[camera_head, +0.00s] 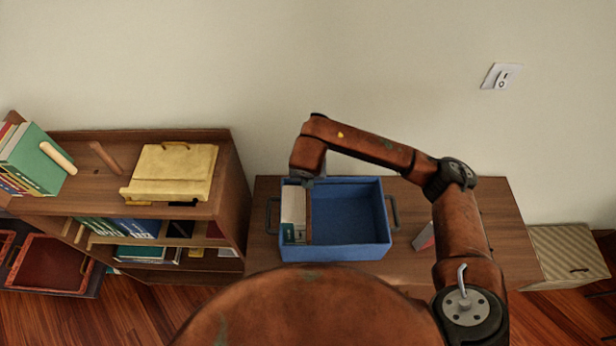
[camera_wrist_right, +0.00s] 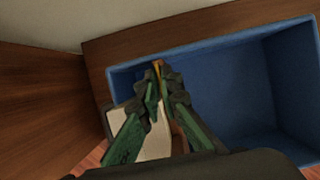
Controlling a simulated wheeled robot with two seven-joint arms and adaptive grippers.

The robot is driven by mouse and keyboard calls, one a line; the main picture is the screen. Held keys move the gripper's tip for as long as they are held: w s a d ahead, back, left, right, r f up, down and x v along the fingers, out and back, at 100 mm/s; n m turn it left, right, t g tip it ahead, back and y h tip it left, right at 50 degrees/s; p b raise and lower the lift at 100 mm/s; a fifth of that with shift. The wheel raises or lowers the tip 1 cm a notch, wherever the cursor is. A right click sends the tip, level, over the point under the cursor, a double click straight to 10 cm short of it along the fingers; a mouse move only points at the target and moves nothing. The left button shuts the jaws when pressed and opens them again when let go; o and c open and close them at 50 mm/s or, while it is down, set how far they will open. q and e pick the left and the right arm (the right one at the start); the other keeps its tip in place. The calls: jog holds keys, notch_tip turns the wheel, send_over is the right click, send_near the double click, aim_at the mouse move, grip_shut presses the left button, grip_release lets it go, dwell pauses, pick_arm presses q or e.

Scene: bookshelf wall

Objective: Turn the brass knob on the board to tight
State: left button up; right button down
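I cannot make out a brass knob or its board for certain in either view. My right gripper (camera_wrist_right: 161,82) reaches down into the left end of a blue bin (camera_head: 345,250). Its green and dark fingers are close together in the right wrist view. A small orange-yellow sliver (camera_wrist_right: 157,68) shows at the fingertips; I cannot tell what it is or whether it is gripped. A pale block with a brown edge (camera_head: 293,208), perhaps a book, stands in the bin's left end, just below the fingers. My left gripper is not in view.
The bin stands on a wooden table (camera_head: 408,262). A bookcase (camera_head: 238,185) at left carries a yellow box (camera_head: 172,172) and several books. A switch plate (camera_head: 501,76) is on the wall.

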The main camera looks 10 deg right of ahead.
jog(key=c, duration=2.4)
grip_release()
jog(key=shift+r, duration=0.1)
jog(key=v, duration=1.2)
jog(key=shift+w, duration=0.1)
